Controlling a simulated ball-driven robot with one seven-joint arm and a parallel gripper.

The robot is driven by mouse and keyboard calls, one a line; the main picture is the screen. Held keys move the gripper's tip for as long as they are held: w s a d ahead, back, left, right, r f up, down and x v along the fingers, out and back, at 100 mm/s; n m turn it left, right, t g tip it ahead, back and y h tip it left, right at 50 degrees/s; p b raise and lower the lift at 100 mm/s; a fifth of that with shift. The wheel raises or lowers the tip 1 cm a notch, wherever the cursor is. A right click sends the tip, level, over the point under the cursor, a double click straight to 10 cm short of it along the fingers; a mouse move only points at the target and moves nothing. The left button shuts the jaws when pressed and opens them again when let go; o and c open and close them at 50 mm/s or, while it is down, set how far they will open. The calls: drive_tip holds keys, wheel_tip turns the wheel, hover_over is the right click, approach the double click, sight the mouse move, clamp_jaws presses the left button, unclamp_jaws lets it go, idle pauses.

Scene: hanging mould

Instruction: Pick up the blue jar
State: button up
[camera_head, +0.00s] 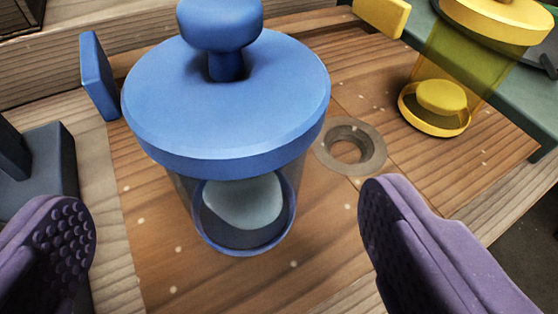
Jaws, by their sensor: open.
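The blue jar (226,105) stands upright on a wooden board, just left of the middle of the view. It has a wide blue lid with a round knob (220,22) on top and a see-through body with a blue bottom ring. Something pale blue shows inside it. My gripper (226,235) is open, with one purple finger at the lower left and one at the lower right. The jar is ahead of the fingers and between them in the picture. Neither finger appears to touch it.
A yellow see-through jar (468,60) stands at the upper right, with a yellow block (382,14) beside it. A blue block (98,76) is left of the blue jar's lid. A round ringed hole (349,146) is in the board (160,265). A dark grey object (45,160) is at the left.

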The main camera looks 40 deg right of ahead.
sight(248, 217)
drive_tip(key=b+x, duration=0.1)
drive_tip(key=x, duration=0.1)
drive_tip(key=b+x, duration=0.1)
drive_tip(key=x, duration=0.2)
drive_tip(key=b+x, duration=0.1)
drive_tip(key=x, duration=0.1)
drive_tip(key=shift+d+f, duration=0.1)
drive_tip(key=shift+f, duration=0.3)
drive_tip(key=shift+r, duration=0.1)
drive_tip(key=c, duration=1.3)
